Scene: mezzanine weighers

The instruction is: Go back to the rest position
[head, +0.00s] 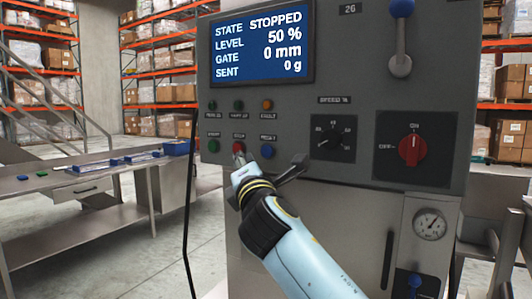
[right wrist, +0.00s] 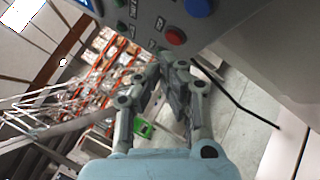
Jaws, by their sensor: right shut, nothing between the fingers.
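My right gripper (head: 240,160) is shut and empty, its tips just below the red button (head: 239,145) on the grey control panel (head: 350,105). In the right wrist view the shut fingers (right wrist: 166,62) point at the panel, with the red button (right wrist: 176,36) just beyond the tips. I cannot tell for sure whether they touch it. My right arm reaches in from the lower right in the head view. My left gripper is not in view. The screen (head: 262,47) reads STATE STOPPED, LEVEL 50 %, GATE 0 mm, SENT 0 g.
A blue button (head: 267,151), a black lever (head: 292,170), a black speed knob (head: 332,138), a red rotary switch (head: 411,149) and a blue-knobbed lever (head: 401,50) are close around. A gauge (head: 430,223) is lower right. A steel bench (head: 75,222) stands left, with open floor between.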

